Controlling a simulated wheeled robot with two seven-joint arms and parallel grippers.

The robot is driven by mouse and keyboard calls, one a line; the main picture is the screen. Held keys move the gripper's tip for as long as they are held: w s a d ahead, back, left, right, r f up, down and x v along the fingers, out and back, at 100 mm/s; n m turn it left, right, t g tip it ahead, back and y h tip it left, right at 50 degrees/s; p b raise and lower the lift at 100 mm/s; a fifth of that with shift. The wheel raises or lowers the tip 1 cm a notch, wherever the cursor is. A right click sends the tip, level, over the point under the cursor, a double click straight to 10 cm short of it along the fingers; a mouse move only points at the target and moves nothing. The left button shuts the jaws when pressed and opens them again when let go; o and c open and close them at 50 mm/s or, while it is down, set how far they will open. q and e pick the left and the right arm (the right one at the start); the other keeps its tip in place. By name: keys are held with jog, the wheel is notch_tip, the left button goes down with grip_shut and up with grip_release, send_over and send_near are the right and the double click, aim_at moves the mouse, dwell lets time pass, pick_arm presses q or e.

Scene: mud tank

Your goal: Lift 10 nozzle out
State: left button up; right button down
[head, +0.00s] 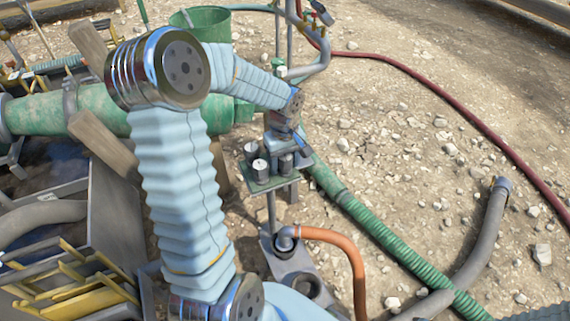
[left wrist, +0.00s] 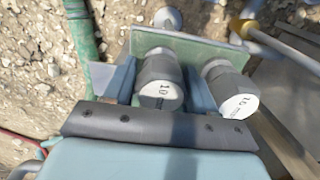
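The nozzle marked 10 (left wrist: 160,92) is a grey cylinder with a white top, upright at the small green shelf (left wrist: 150,40). My left gripper (left wrist: 161,85) has a blue-grey finger on each side of it, very close to its sides; I cannot tell whether they touch. A nozzle marked 16 (left wrist: 232,95) stands just outside the right finger. In the head view the shelf (head: 262,185) bears several dark nozzles, and my left gripper (head: 287,145) is low over its right part, its fingers partly hidden. My right gripper is not in view.
A green ribbed hose (head: 380,232), an orange hose (head: 345,250) and a grey hose (head: 480,240) lie around the stand. A large green pipe (head: 95,110) is at left. Stony ground is open at right.

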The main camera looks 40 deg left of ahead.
aim_at(284, 156)
pick_arm(q)
jog(key=c, duration=0.7)
jog(key=shift+r, duration=0.1)
jog(key=shift+r, duration=0.55)
notch_tip(284, 156, up, 3)
jog(key=shift+s+d+f+p, duration=0.15)
jog(key=shift+p, duration=0.25)
jog(key=s+d+r, duration=0.2)
jog(key=s+r, duration=0.1)
jog(key=s, duration=0.1)
jog(key=s+d+r+p, duration=0.1)
jog(key=s+d+r, duration=0.1)
jog(key=s+r, duration=0.1)
jog(key=s+d+r, duration=0.3)
jog(key=s, duration=0.1)
jog(key=shift+s, duration=0.3)
